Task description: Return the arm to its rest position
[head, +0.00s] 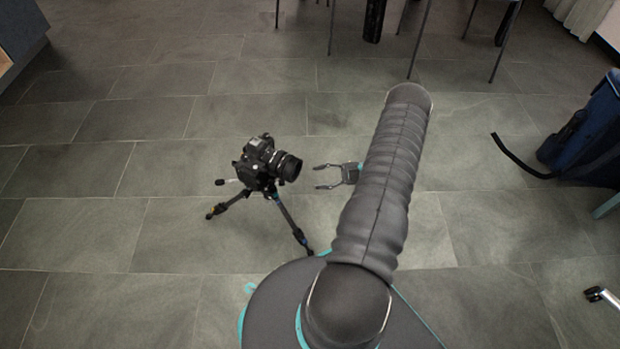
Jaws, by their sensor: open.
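My gripper (320,177) is open and empty. It points left from behind my grey-sleeved arm, which hides the wrist. A black camera (262,160) sits on a small tripod (287,212) to the left of my gripper. The camera's lens (288,166) faces the gripper, with a gap between them in the picture. The tripod's legs are spread and it stands upright on the floor. Its third leg is hard to make out.
The grey tiled floor (90,235) is clear at the left. A dark blue bag (590,135) with a black strap stands at the right edge. Thin metal furniture legs (419,40) stand at the back. A dark caster-like foot (596,294) shows at the lower right.

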